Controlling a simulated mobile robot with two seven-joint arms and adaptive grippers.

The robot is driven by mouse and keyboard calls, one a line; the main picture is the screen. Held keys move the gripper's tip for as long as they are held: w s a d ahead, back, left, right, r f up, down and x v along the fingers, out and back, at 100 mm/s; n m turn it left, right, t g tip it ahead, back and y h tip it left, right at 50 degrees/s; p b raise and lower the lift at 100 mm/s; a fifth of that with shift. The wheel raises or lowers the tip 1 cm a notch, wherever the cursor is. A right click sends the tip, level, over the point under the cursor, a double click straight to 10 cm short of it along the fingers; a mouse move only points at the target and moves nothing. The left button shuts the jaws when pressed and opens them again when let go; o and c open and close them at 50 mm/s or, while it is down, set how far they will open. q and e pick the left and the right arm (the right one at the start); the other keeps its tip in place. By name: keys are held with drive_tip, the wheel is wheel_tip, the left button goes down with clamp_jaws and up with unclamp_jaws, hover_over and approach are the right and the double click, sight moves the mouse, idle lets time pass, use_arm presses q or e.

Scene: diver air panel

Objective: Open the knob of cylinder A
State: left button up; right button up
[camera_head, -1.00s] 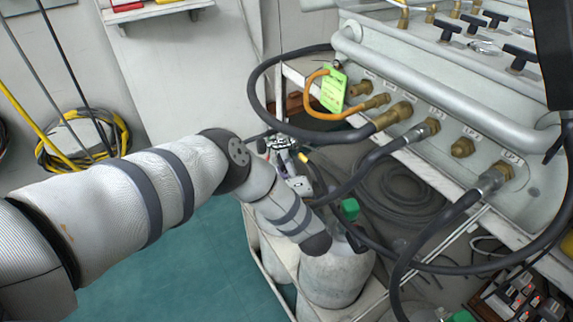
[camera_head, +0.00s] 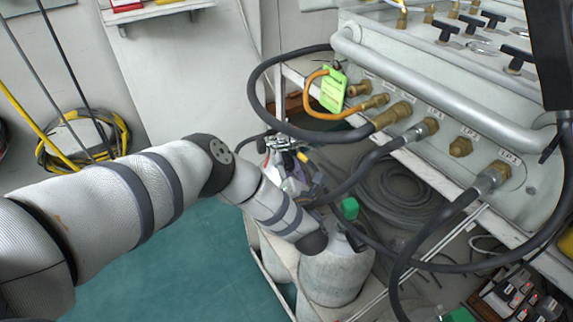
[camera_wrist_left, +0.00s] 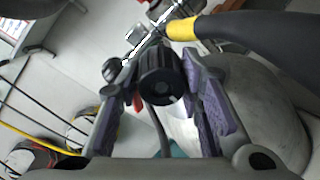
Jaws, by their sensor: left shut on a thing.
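A black ribbed knob (camera_wrist_left: 160,72) sits on a chrome valve (camera_wrist_left: 150,42) in the left wrist view. My left gripper (camera_wrist_left: 162,88) has its purple-padded fingers on both sides of the knob and is shut on it. In the head view the gripper (camera_head: 300,168) is partly hidden behind my forearm, at the chrome valve (camera_head: 284,144) behind the front grey cylinder (camera_head: 335,275). The knob is too small and covered to make out there. No letter marking the cylinder is readable. My right gripper is not in view.
A green-topped valve (camera_head: 349,208) stands on the front cylinder, close to my forearm. Black hoses (camera_head: 350,183) run from the grey panel (camera_head: 450,115) above the cart. A yellow-banded hose (camera_wrist_left: 182,28) passes close to the knob. Teal floor (camera_head: 180,265) is clear at left.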

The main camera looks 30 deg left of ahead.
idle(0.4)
use_arm(q)
drive_tip(key=o, duration=1.2)
drive_tip(key=shift+c, duration=0.2)
drive_tip(key=shift+s+d, duration=0.1)
drive_tip(key=v, duration=1.1)
drive_tip(key=shift+s+d, duration=0.2)
drive_tip(key=shift+s, duration=0.2)
